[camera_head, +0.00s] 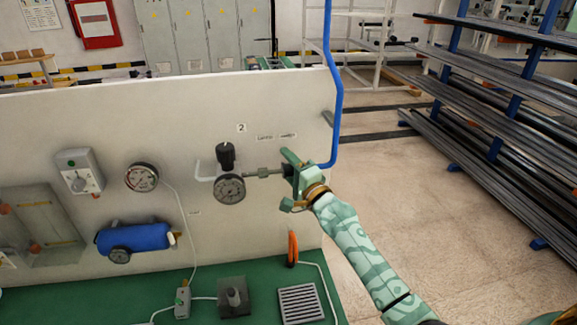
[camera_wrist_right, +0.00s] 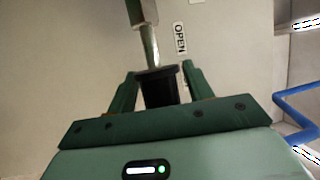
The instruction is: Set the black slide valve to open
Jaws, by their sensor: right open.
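The black slide valve (camera_wrist_right: 159,91) shows in the right wrist view as a dark block on a metal pipe. It sits between the two fingers of my right gripper (camera_wrist_right: 158,77), which is open, with a narrow gap on each side. In the head view my right gripper (camera_head: 287,180) is at the panel's right side, at the end of the pipe from the gauge, and mostly hides the valve. An OPEN label (camera_wrist_right: 180,39) is on the panel beside the pipe in the wrist view. My left gripper is out of view.
A pressure gauge (camera_head: 229,189) with a black regulator knob (camera_head: 226,156) sits left of the gripper. A blue hose (camera_head: 337,100) runs down close behind it. A green bench (camera_head: 100,299) lies under the panel (camera_head: 80,120).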

